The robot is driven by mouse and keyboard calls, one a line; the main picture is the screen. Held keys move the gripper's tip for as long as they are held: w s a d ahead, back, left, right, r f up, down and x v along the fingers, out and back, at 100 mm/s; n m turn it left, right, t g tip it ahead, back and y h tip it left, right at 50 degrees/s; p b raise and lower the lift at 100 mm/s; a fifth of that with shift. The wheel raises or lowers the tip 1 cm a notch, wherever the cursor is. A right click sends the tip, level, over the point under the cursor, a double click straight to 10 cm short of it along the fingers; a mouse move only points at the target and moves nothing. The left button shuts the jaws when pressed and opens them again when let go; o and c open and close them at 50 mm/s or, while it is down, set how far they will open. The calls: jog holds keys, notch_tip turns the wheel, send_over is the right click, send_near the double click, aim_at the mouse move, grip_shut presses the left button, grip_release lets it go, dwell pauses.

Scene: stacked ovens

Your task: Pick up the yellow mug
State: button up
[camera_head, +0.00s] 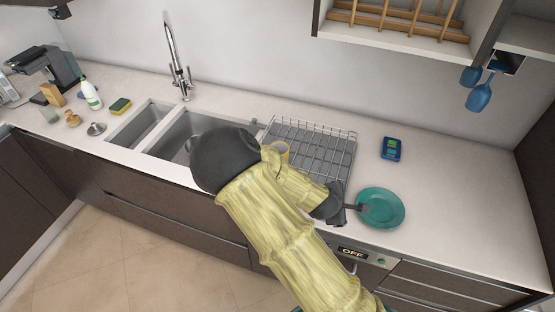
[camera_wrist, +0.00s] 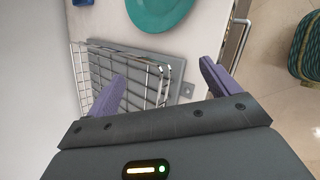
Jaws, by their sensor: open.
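The mug does not show in the wrist view. My gripper (camera_wrist: 163,84) is open, with two purple fingers spread apart and nothing between them.
The wire dish rack (camera_head: 330,140) stands beside the double sink (camera_head: 140,124). The teal plate (camera_head: 381,207) lies on the counter (camera_head: 455,190) near its front edge. A blue device (camera_head: 391,149) lies behind the plate. The counter's right part is clear. A wall cabinet hangs above.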

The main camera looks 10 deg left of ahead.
jog(key=w+a+r+n+t+y, duration=0.2)
jog(key=a+n+t+y, duration=0.1)
jog(key=a+n, duration=0.6)
jog(key=w+a+r+n+t+y, duration=0.2)
jog(key=a+r+n+t, duration=0.1)
jog(key=a+n, duration=0.6)
jog(key=a, duration=0.2)
jog(key=shift+a+r+t+y, duration=0.25)
jog(key=shift+a+t+y, duration=0.05)
jog(key=shift+a+y, duration=0.1)
